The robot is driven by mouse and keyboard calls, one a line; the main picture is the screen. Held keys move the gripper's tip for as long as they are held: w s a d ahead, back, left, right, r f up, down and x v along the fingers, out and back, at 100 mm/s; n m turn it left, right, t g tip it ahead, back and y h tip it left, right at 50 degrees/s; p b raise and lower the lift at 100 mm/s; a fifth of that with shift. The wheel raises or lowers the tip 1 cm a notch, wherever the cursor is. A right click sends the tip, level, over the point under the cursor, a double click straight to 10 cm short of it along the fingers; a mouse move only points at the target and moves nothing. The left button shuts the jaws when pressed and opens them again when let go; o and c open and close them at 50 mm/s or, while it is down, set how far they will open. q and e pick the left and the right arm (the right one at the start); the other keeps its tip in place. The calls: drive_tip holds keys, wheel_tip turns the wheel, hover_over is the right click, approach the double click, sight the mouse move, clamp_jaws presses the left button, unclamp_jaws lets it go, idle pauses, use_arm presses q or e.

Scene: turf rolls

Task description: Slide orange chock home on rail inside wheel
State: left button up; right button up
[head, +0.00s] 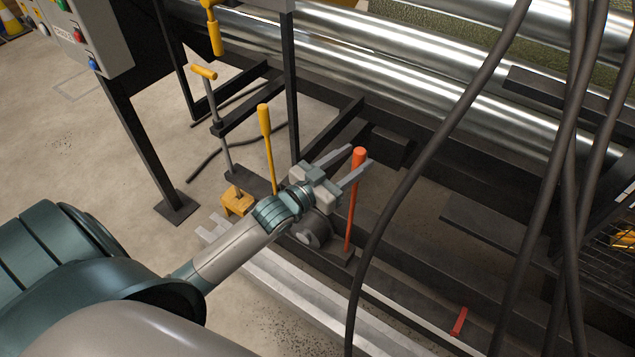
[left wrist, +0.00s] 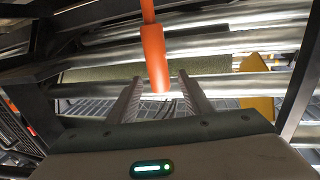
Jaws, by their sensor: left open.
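An orange upright handle (head: 353,205) with a thicker grip on top stands just right of a dark wheel (head: 313,232). Its foot meets a dark rail beside the wheel; the chock body low down is hard to make out. My left gripper (head: 358,158) is open, with its two fingers reaching to either side of the handle's grip. In the left wrist view the orange grip (left wrist: 156,60) shows between and beyond the open fingers (left wrist: 160,95); I cannot tell whether they touch it. My right gripper is not in view.
A yellow handle (head: 265,135) and a yellow block (head: 236,202) stand left of the wheel. Dark cables (head: 430,150) hang at the right. A silver rail (head: 290,292) runs along the floor, and an orange-red strip (head: 459,320) lies farther right. Shiny rollers (head: 390,70) cross behind.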

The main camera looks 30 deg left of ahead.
use_arm(q)
drive_tip(key=v, duration=1.1)
drive_tip(key=shift+s, duration=0.35)
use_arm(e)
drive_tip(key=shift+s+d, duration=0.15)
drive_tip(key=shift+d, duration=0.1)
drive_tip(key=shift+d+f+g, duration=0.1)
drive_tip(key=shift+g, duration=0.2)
use_arm(q)
drive_tip(key=s+d+f+g+y, duration=0.1)
drive_tip(key=s+d+f+g, duration=0.5)
drive_tip(key=s+f, duration=0.4)
drive_tip(key=s+d+f+g+y, duration=0.2)
drive_tip(key=s+d+f+g, duration=0.4)
drive_tip(key=s+f, duration=0.45)
wheel_tip(320, 180, down, 16)
drive_tip(key=s+a+p, duration=0.1)
drive_tip(key=a+p, duration=0.1)
drive_tip(key=p, duration=1.2)
drive_tip(key=shift+s+n+p, duration=0.2)
drive_tip(key=shift+n+p, duration=0.1)
drive_tip(key=shift+p, duration=0.05)
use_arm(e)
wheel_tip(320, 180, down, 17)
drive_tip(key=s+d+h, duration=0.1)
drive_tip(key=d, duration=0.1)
